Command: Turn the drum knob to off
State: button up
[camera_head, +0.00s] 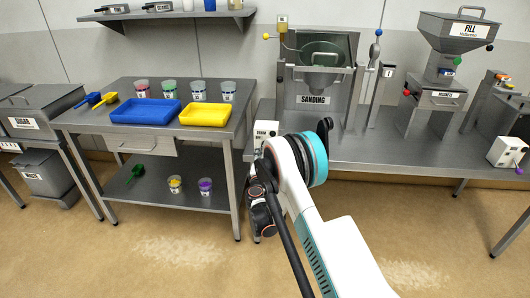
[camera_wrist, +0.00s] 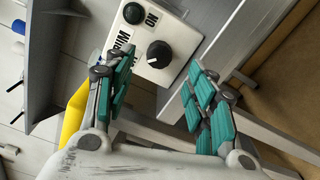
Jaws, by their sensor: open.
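The drum knob (camera_wrist: 158,54) is a round black knob with a white pointer line, on a white control box (camera_wrist: 178,35). In the head view this box (camera_head: 265,129) stands at the left end of the right-hand bench, partly hidden behind my arm. In the wrist view my gripper (camera_wrist: 158,66) is open, its teal-padded fingers on either side of the knob, with visible gaps. Lettering on the box is rotated and partly hidden by the left finger. My fingers are not clear in the head view.
The sanding machine (camera_head: 312,85) stands behind the box on the bench. A table (camera_head: 165,133) to the left holds a blue tray (camera_head: 146,111), a yellow tray (camera_head: 206,114) and several cups. Another white box (camera_head: 506,152) with a purple-tipped lever is far right.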

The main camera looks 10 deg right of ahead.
jog(key=shift+v, duration=2.8)
jog(key=s+d+r+m+g, duration=0.2)
jog(key=s+d+r+m, duration=0.2)
jog(key=r, duration=0.6)
jog(key=s+d+r+m+g, duration=0.2)
jog(key=s+d+r+m, duration=0.15)
jog(key=r, duration=0.65)
jog(key=s+d+r+m+g, duration=0.1)
jog(key=s+r+m, duration=0.1)
jog(key=s, duration=0.3)
jog(key=s+r+m+g, duration=0.1)
jog(key=s+r, duration=0.2)
jog(key=s, duration=0.1)
jog(key=s+a+f+m+g+y, duration=0.1)
jog(key=s+a+m+g+y, duration=0.1)
jog(key=s, duration=1.4)
jog(key=s+a+f+m+g+y, duration=0.1)
jog(key=s+m, duration=0.4)
jog(key=s, duration=1.1)
jog(key=a+g+y, duration=0.1)
jog(key=a+y, duration=0.1)
jog(key=shift+s+y, duration=0.25)
jog(key=shift+y, duration=0.05)
jog(key=shift+a, duration=0.1)
